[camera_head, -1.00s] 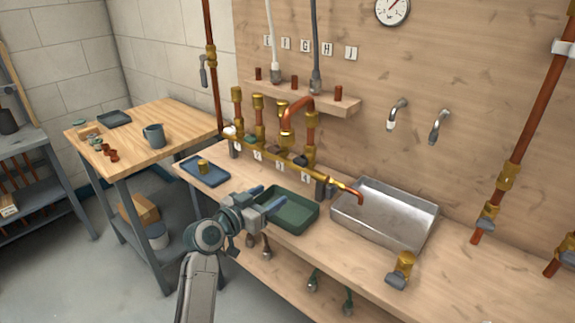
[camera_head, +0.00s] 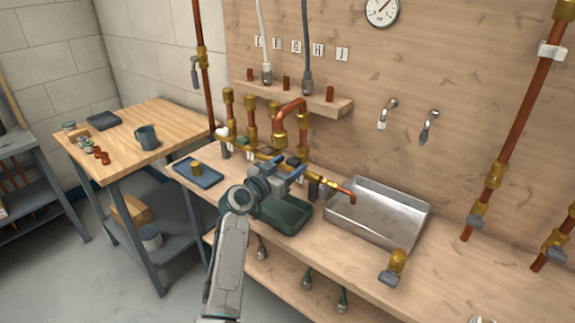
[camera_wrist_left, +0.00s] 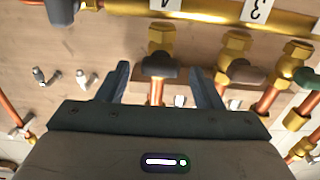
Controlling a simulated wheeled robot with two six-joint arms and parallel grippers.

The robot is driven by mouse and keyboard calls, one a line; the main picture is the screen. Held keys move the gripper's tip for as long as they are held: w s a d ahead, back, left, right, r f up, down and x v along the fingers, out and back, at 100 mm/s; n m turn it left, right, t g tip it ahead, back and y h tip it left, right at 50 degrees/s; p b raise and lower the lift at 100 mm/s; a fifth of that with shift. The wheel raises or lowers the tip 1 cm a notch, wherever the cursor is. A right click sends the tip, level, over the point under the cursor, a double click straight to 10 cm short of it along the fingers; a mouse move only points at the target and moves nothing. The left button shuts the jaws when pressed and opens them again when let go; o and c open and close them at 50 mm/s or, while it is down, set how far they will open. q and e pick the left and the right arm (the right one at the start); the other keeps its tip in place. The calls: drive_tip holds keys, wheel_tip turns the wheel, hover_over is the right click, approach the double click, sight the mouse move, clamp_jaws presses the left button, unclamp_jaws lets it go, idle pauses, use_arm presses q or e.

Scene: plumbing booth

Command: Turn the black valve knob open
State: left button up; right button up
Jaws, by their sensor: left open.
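The black valve knob (camera_wrist_left: 160,68) sits on a brass valve under the brass manifold pipe in the left wrist view, by the tag 4. My left gripper (camera_wrist_left: 158,70) is open, with one finger on each side of the knob and visible gaps between them. In the head view my left gripper (camera_head: 287,168) is at the right part of the manifold (camera_head: 330,189) and hides the black knob. My right gripper is not in view.
A brown knob (camera_wrist_left: 245,73) and a green knob (camera_wrist_left: 306,77) are on neighbouring valves. A green tray (camera_head: 290,217) lies below my gripper. A metal sink (camera_head: 385,207) is to the right, a blue tray (camera_head: 207,178) to the left.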

use_arm(q)
drive_tip(key=shift+w, duration=0.1)
drive_tip(key=c, duration=1)
